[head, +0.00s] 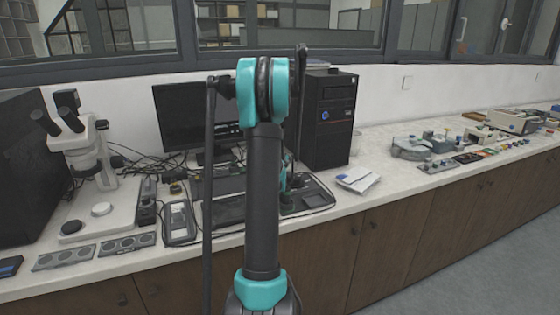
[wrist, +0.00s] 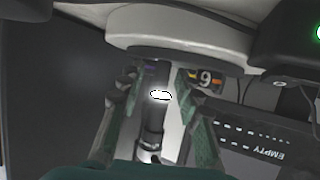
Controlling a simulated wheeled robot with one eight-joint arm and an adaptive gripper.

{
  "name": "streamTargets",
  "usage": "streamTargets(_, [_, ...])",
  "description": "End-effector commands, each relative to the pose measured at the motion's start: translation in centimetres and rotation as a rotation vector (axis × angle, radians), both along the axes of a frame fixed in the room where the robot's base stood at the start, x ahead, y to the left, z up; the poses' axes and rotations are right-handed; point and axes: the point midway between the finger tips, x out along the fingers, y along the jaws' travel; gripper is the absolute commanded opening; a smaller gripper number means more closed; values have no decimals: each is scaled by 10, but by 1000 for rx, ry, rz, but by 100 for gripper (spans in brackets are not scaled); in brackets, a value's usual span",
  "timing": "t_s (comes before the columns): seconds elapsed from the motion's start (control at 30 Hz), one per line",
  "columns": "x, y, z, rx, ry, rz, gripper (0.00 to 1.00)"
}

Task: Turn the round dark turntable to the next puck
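In the wrist view, the two teal-and-grey fingers of my gripper (wrist: 157,85) stand apart. A dark upright cylinder (wrist: 152,110) with a bright spot shows between them, closer to the left finger. I cannot tell whether it touches that finger. A round pale grey disc (wrist: 180,30) with a darker underside is above the fingertips. I cannot tell whether this disc belongs to the turntable, and no round dark turntable or puck is clearly identifiable. In the head view, my arm hides most of the area around my gripper.

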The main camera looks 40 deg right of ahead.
Motion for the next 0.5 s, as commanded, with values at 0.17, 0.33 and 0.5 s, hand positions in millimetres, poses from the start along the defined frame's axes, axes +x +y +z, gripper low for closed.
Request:
streamTargets(0.17, [-11, 9, 6, 0, 0, 0, 34])
streamTargets(0.33, [-29, 24, 16, 0, 0, 0, 34])
streamTargets(0.5, [-44, 37, 24, 0, 0, 0, 34])
